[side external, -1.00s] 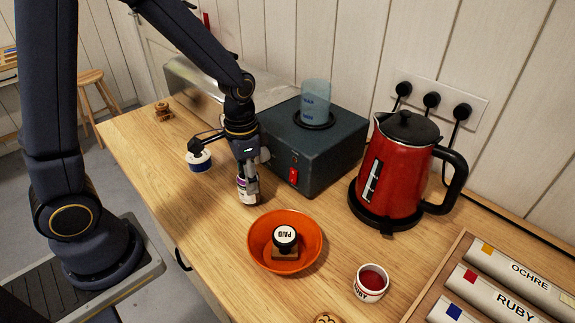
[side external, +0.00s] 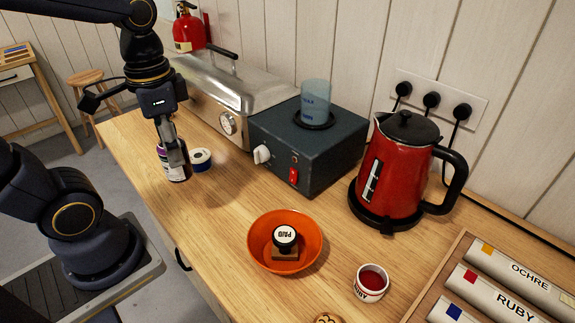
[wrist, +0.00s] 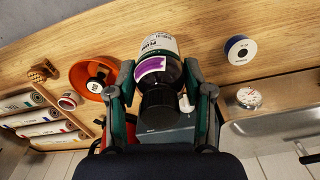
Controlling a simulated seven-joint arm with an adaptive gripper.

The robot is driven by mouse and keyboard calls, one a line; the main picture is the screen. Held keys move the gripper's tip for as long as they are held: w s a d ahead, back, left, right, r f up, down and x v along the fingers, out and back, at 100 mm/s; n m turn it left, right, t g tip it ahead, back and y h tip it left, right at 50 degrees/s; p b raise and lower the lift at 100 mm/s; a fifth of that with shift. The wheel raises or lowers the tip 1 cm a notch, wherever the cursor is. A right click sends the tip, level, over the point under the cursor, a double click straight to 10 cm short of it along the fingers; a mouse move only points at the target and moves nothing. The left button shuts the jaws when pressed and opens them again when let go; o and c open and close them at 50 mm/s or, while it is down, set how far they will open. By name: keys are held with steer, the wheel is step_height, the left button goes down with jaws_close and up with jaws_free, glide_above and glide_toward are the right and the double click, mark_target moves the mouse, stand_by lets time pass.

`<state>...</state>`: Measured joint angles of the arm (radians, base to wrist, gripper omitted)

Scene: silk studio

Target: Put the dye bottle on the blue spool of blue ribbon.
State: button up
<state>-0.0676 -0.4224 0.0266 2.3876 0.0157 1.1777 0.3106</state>
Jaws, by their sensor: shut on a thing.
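The dye bottle (side external: 175,166) is dark with a white and purple label. My gripper (side external: 172,148) is shut on it and holds it above the left part of the bench. In the wrist view the bottle (wrist: 158,62) sits between the two fingers, its black cap toward my palm. The blue spool of ribbon (side external: 201,160), white on top with a dark centre, stands on the bench just right of and behind the bottle in the side view. In the wrist view the spool (wrist: 241,49) is to the right of the bottle, apart from it.
A dark hotplate box (side external: 310,145) with a beaker (side external: 315,98) and a metal steamer (side external: 235,95) stand behind. An orange bowl (side external: 258,243) holding a stamp, a red kettle (side external: 388,170) and a ruby cup (side external: 371,282) are to the right. The bench left of the bowl is clear.

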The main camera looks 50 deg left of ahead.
steer(key=s+a+r+n, duration=0.1)
steer(key=a+r+n, duration=0.1)
steer(key=a+n, duration=0.65)
steer(key=m, duration=0.2)
glide_above(198, 156)
steer(key=shift+f, duration=6.45)
steer(key=shift+f, duration=0.15)
steer(key=o, duration=1.2)
